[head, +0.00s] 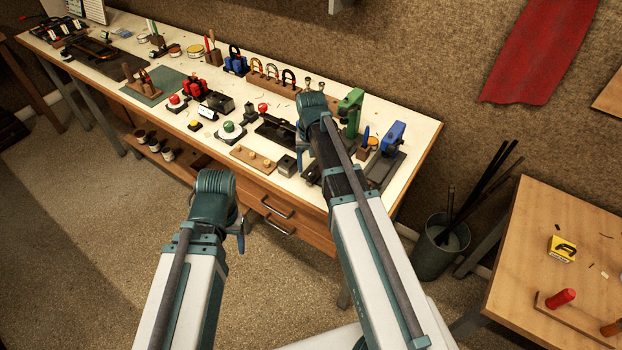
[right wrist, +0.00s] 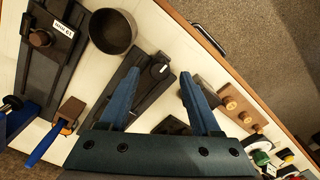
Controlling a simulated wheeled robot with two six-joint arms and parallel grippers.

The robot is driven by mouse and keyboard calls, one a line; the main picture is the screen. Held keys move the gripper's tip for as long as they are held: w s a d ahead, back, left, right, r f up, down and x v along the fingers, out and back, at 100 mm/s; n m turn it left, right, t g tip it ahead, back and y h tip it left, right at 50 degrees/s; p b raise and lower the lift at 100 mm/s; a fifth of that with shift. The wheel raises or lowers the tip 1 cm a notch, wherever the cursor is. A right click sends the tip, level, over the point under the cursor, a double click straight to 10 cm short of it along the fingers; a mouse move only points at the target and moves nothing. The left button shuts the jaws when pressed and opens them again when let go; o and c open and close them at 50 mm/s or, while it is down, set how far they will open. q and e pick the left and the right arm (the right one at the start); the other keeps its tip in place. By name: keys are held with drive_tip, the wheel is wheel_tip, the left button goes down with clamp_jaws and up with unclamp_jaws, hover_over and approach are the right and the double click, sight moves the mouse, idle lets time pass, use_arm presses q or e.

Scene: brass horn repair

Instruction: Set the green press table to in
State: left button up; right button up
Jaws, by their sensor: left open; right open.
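The green press (head: 351,108) stands at the right part of the workbench, partly hidden behind my right arm. My left gripper (head: 240,234) is open and empty in front of the bench, away from the press.
A blue press (head: 393,136) stands to the right of the green one. Controls with red and green knobs (head: 229,127) stand to the left. The bench's front edge is close.

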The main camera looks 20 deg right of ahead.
wheel_tip(320, 180, down, 2)
drive_tip(key=shift+f+b, duration=0.25)
drive_tip(key=shift+b, duration=0.45)
clamp_jaws()
idle(0.9)
